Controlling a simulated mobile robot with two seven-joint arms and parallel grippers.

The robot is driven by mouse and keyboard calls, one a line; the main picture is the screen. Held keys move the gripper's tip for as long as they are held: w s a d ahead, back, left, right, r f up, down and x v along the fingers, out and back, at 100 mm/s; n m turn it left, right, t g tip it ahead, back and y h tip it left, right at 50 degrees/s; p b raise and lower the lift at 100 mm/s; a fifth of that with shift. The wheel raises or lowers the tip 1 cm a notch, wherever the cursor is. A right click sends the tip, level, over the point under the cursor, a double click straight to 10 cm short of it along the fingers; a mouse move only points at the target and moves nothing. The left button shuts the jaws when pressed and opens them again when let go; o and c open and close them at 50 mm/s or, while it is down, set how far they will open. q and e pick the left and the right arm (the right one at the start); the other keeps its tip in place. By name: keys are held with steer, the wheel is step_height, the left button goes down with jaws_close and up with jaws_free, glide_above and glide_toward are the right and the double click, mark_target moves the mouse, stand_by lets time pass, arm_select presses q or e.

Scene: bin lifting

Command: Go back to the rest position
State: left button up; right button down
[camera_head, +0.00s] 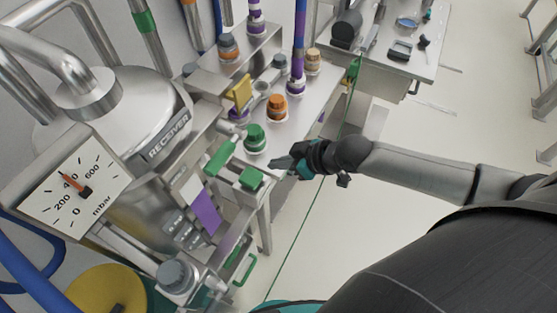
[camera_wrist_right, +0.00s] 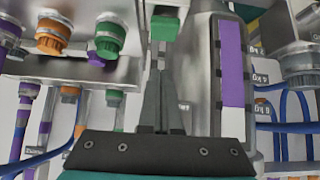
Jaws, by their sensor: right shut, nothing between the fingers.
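My right gripper (camera_head: 284,164) is in front of the process equipment in the head view, beside a green handle block (camera_head: 251,178). In the right wrist view its two dark fingers (camera_wrist_right: 161,95) are together with nothing between them. A green block (camera_wrist_right: 165,28) on a metal piece shows just beyond the fingertips; I cannot tell whether they touch. My right arm reaches in from the right. My left gripper is not in view.
A steel receiver tank (camera_head: 110,105) with a pressure gauge (camera_head: 77,189) stands at left. Green (camera_head: 255,137) and orange (camera_head: 277,107) capped fittings line a metal shelf. A table (camera_head: 425,65) with small items is at the back. Open floor lies below my right arm.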

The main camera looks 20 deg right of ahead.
stand_by(0.6)
steer(key=s+d+f+m+h+b, duration=0.1)
steer(key=s+d+f+b, duration=0.2)
steer(key=f, duration=0.7)
steer(key=s+d+f+m+g+h+b, duration=0.1)
steer(key=d+f+m+h+b, duration=0.2)
steer(key=f, duration=0.7)
steer(key=s+d+f+b, duration=0.25)
steer(key=f+b, duration=0.25)
steer(key=f, duration=0.5)
steer(key=s+a+f+g+b, duration=0.2)
steer(key=s+a+f+b, duration=0.1)
steer(key=s+f, duration=0.8)
steer(key=s+a+f+m+g+h+b, duration=0.1)
steer(key=s+a+f+g+b, duration=0.2)
steer(key=s+f, duration=0.8)
steer(key=s+b, duration=0.2)
steer(key=s, duration=0.4)
steer(key=shift+f+h, duration=0.25)
steer(key=shift+h, duration=0.05)
steer(key=c, duration=1.6)
jaws_free()
steer(key=shift+w, duration=0.1)
